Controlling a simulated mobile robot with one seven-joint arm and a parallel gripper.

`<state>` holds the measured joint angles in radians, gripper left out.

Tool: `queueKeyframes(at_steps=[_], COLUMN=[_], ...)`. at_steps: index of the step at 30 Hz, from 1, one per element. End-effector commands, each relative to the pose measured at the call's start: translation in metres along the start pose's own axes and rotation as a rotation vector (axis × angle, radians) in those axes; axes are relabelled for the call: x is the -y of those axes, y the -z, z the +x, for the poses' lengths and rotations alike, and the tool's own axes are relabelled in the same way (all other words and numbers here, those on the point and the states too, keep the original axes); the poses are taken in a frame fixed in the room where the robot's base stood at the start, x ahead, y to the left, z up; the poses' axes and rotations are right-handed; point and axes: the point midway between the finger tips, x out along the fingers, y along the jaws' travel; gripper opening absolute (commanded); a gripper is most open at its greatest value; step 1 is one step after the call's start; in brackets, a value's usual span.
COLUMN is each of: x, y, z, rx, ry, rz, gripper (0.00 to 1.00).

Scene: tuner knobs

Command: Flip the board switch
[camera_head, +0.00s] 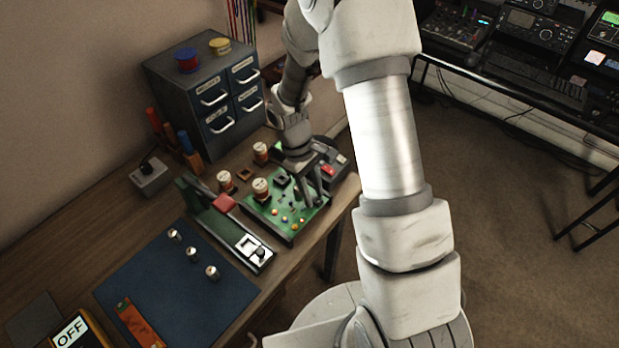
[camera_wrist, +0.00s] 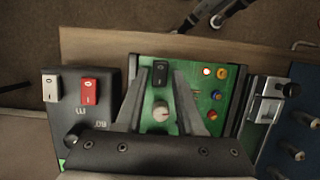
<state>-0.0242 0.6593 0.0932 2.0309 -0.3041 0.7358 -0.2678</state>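The green circuit board (camera_head: 270,222) lies on the workbench in the head view, partly under my gripper (camera_head: 312,200). In the wrist view the green board (camera_wrist: 146,72) shows a black rocker switch (camera_wrist: 160,74) near its far edge, with a pale round knob (camera_wrist: 161,112) nearer the wrist. My gripper (camera_wrist: 157,80) is open and empty there. Its two fingers point at the board, one on each side of the switch and knob. I cannot tell whether the fingertips touch the board. In the head view the gripper covers the switch area.
A dark box with a white switch (camera_wrist: 51,85) and a red switch (camera_wrist: 90,91) sits left of the board. A grey-green fixture with a sliding part (camera_head: 250,247) stands close on the other side. A blue mat (camera_head: 150,275), a drawer cabinet (camera_head: 180,95) and copper coils are nearby.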

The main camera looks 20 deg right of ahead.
Motion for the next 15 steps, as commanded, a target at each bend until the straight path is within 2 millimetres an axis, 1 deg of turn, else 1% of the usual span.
queueKeyframes(at_steps=[5, 15], x=[-0.001, -0.001], y=[0.001, 0.001], z=[-0.025, -0.109], rx=[-0.006, -0.006], ry=[-0.003, -0.003], rz=[0.001, 0.001], gripper=[0.38, 0.38])
